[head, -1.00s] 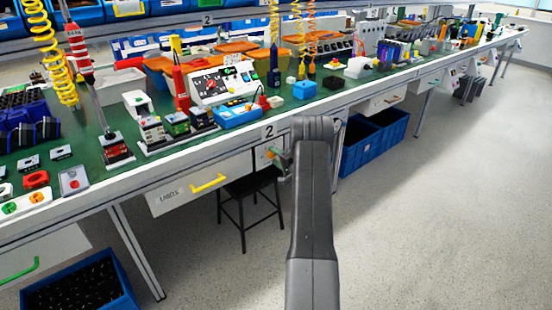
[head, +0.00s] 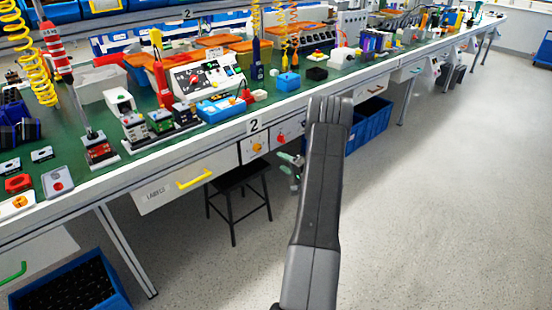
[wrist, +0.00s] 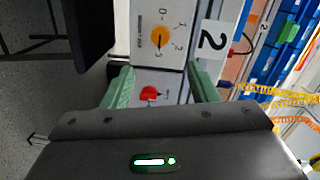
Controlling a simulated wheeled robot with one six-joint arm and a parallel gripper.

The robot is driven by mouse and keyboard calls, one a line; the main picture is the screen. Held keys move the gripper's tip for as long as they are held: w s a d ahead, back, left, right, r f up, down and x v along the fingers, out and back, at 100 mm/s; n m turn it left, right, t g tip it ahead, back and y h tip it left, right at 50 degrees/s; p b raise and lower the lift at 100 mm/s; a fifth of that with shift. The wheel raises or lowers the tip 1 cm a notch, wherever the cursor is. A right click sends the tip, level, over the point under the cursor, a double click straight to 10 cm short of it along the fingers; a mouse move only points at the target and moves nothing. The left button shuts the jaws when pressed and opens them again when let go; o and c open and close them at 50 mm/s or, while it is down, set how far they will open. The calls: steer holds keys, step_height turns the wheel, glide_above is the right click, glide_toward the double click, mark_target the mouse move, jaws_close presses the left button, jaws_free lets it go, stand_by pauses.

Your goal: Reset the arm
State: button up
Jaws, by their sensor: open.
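The rotary switch with a yellow-orange knob (head: 257,147) is on a white panel under the bench edge, below the label 2. It also shows in the wrist view (wrist: 160,38), turned sideways, with dial marks beside it. A second panel with a red knob (wrist: 149,93) adjoins it. My gripper (wrist: 160,68) has green fingers spread apart with nothing held between them. The fingers stand clear of the yellow knob. In the head view my gripper (head: 292,160) is mostly hidden behind my dark arm, right of the yellow knob.
A black stool (head: 238,190) stands below the bench, left of my arm. Blue bins (head: 370,122) sit under the bench to the right. A drawer with a yellow handle (head: 195,180) is to the left. The floor (head: 440,210) at the right is open.

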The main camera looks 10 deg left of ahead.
mark_target(259, 149)
steer(key=shift+s+d, duration=0.3)
steer(key=shift+d, duration=0.05)
steer(key=shift+w, duration=0.1)
steer(key=b+x, duration=0.1)
steer(key=x, duration=1.3)
steer(key=shift+s+d, duration=0.15)
steer(key=shift+s, duration=0.05)
